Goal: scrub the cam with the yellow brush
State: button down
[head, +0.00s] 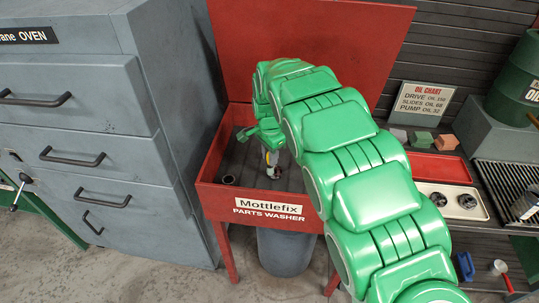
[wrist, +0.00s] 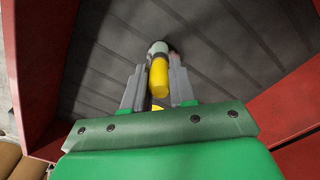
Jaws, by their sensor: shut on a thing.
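My gripper (head: 272,163) reaches down into the red parts washer (head: 267,212) at the centre of the head view. In the wrist view my gripper (wrist: 157,82) is shut on the yellow brush (wrist: 159,75), which sits between its two grey fingers. A pale grey-green rounded part (wrist: 158,47) shows at the far end of the brush; I cannot tell if it belongs to the brush. A small dark round piece (head: 228,180) lies in the washer left of my gripper, apart from it. I cannot tell whether it is the cam.
The washer's red lid (head: 315,40) stands open behind my arm. A grey cabinet (head: 80,120) is close on the left. On the right bench are a white tray (head: 453,190) with dark round parts, a red tray (head: 440,167) and a sign (head: 423,100). A grey bin (head: 285,250) stands below.

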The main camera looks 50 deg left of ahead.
jog(key=shift+f, duration=0.4)
dwell(0.5)
jog(key=shift+w+d, duration=0.1)
jog(key=shift+w, duration=0.05)
jog(key=shift+w+d, duration=0.5)
jog(key=shift+d, duration=0.1)
jog(key=shift+w+d, duration=0.45)
jog(key=shift+w, duration=0.05)
jog(key=shift+s+a, duration=0.65)
jog(key=shift+s+a, duration=0.5)
jog(key=shift+w+d, duration=0.6)
